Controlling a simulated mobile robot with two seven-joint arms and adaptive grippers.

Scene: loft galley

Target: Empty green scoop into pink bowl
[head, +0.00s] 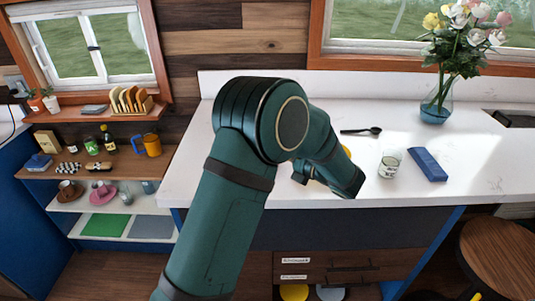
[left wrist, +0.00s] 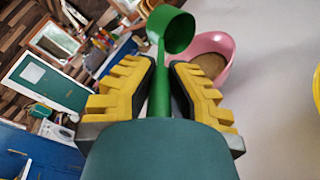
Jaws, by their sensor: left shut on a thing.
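In the left wrist view my left gripper (left wrist: 161,72) has its yellow fingers closed on the handle of the green scoop (left wrist: 172,30). The scoop's cup is beyond the fingertips, tilted, with part of its hollow inside showing; I see no contents in it. The pink bowl (left wrist: 222,47) is just right of the cup, partly behind it and the right finger. Brown material (left wrist: 208,65) shows inside the bowl. In the head view my own arm hides the scoop, the pink bowl and the left gripper. My right gripper is in neither view.
On the white counter (head: 475,175) are a dark spoon (head: 361,131), a labelled glass jar (head: 389,166), a blue box (head: 427,164) and a flower vase (head: 435,106). A yellow rim (left wrist: 317,88) shows at the wrist view's right edge. Shelves with a pink plate (head: 103,195) stand left.

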